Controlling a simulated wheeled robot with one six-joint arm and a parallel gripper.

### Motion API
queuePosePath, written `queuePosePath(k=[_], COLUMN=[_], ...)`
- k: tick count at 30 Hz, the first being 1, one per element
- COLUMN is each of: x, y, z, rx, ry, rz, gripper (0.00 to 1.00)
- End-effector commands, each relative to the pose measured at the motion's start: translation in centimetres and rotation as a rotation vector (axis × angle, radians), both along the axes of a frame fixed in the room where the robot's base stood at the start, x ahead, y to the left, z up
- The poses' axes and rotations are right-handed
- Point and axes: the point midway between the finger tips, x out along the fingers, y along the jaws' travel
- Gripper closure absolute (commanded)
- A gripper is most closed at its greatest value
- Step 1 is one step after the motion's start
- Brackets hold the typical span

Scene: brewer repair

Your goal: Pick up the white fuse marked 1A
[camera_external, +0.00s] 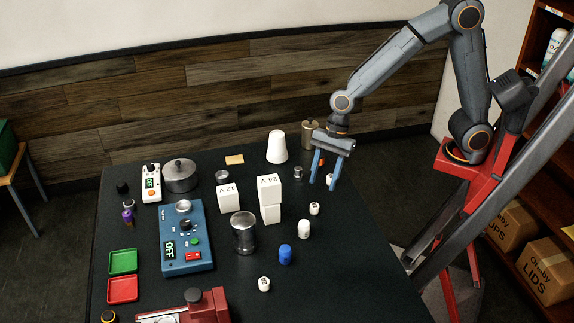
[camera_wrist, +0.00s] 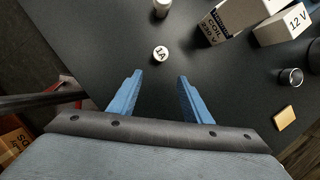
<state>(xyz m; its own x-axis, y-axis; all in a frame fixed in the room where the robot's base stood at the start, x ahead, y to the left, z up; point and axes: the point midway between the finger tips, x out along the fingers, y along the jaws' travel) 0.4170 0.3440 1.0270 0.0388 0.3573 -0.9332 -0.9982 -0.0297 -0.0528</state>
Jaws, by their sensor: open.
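The white fuse marked 1A (camera_wrist: 160,53) stands on the dark table in the wrist view, with its mark facing up. It lies just beyond the fingertips, about midway between them across the picture. It appears to be the small white fuse (camera_external: 314,208) below and in front of my gripper in the external view. My gripper (camera_external: 322,184) is open and empty, pointing down above the right side of the table. Its blue fingers also show in the wrist view (camera_wrist: 160,77), with nothing between them.
A white cylinder (camera_external: 303,229) stands near the fuse. A blue cylinder (camera_external: 285,255), another white fuse (camera_external: 264,284) and a metal canister (camera_external: 243,235) are nearer the camera. The table's right edge is close.

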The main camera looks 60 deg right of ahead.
Motion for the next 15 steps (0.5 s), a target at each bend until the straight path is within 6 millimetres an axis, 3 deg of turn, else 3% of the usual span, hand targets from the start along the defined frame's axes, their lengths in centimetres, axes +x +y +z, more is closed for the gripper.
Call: queuePosePath(k=[4,15], x=[-0.7,-0.6], y=[2.3,3.7], z=[0.5,-2.4], rx=[0.026,0.028], ry=[0.047,0.055], rz=[-0.08,-0.096], gripper=[0.55,0.55])
